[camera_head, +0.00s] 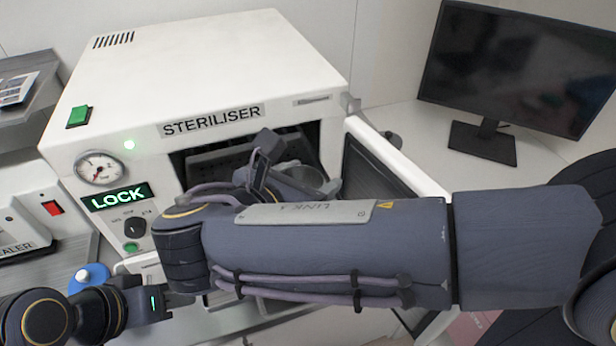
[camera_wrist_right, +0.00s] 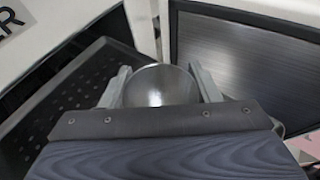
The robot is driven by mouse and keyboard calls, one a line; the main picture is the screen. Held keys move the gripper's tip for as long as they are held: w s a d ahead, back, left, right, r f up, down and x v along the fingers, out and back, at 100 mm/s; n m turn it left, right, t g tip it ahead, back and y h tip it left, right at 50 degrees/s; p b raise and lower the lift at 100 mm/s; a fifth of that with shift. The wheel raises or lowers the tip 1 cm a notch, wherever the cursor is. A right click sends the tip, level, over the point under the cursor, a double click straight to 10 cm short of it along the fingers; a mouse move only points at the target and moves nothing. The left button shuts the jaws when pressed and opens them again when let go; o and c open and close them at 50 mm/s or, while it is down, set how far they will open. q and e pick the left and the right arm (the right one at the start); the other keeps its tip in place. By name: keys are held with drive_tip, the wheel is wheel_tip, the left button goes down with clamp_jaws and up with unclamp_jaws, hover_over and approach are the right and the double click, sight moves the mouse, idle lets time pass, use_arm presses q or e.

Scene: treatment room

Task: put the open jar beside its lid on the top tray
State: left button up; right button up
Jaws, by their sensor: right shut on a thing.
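An open metal jar (camera_head: 309,177) is held at the steriliser's open front. A dark perforated tray (camera_wrist_right: 75,105) lies left of the jar in that view, and tray surfaces (camera_head: 215,158) show inside the chamber. I see no lid on the trays; my right arm hides part of the opening. My left gripper (camera_head: 160,300) is low at the left, its fingers too unclear to read.
The steriliser (camera_head: 200,75) has its door (camera_head: 385,180) swung open to the right of the chamber. A blue disc with a white knob (camera_head: 90,278) lies on the counter near my left gripper. A monitor (camera_head: 520,65) stands at the back right.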

drive_tip(key=o, duration=1.1)
drive_tip(key=shift+f, duration=0.15)
drive_tip(key=shift+r, duration=0.2)
drive_tip(key=v, duration=1.2)
